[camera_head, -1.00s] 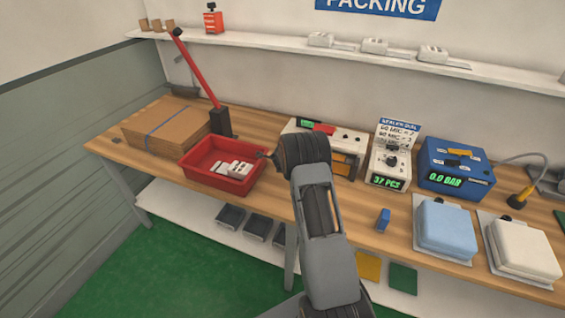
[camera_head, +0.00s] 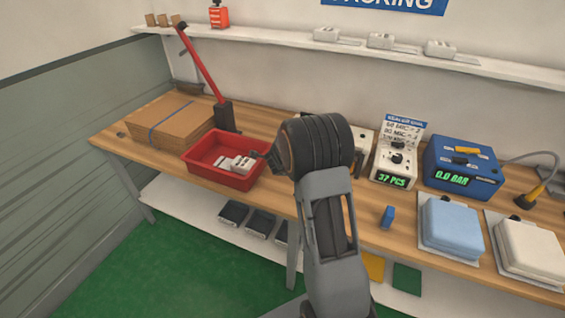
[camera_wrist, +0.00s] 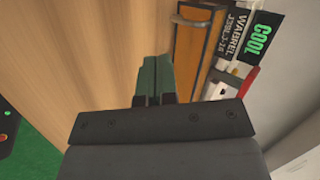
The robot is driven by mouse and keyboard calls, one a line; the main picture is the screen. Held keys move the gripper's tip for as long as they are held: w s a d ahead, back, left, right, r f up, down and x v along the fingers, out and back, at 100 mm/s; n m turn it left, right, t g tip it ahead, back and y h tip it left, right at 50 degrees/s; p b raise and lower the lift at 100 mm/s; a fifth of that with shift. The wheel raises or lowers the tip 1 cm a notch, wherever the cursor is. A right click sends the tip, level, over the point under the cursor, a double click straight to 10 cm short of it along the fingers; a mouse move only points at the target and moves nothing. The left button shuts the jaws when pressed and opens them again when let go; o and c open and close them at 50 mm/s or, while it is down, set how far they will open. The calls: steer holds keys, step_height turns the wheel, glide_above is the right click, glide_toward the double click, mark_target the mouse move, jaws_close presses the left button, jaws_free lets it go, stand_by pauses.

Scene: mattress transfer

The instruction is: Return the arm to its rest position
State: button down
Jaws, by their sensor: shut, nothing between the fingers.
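My arm rises from the bottom of the head view, its upper joint in front of the bench's middle. My gripper shows in the wrist view (camera_wrist: 155,78), its two greenish fingers together with nothing between them. It points over the bare wooden bench top (camera_wrist: 95,50). In the head view the gripper itself is mostly hidden behind the arm; only a dark part beside the joint shows near the red tray (camera_head: 196,170). The tray holds small white items (camera_head: 238,164).
A white machine is partly hidden behind my arm. A counter reading 37 PCS (camera_head: 392,165), a blue 0.0 BAR box (camera_head: 462,165), a small blue object (camera_head: 387,216) and blue and white mattress-like pads (camera_head: 450,225) (camera_head: 532,248) stand right. Flat cardboard (camera_head: 172,120) and a red lever (camera_head: 203,65) are left.

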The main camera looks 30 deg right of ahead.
steer(key=s+a+r+n+g+y, duration=0.35)
steer(key=s+a+n+y, duration=0.35)
steer(key=s+a+n, duration=0.55)
steer(key=s+a+r+n+h, duration=0.1)
steer(key=s+r+n, duration=0.5)
steer(key=s, duration=0.2)
steer(key=s+a+r+n+h, duration=0.1)
steer(key=s+r+n, duration=0.4)
steer(key=s, duration=0.3)
steer(key=shift+s+a+r+n, duration=0.3)
steer(key=shift+s+r+n, duration=0.05)
steer(key=shift+r, duration=0.1)
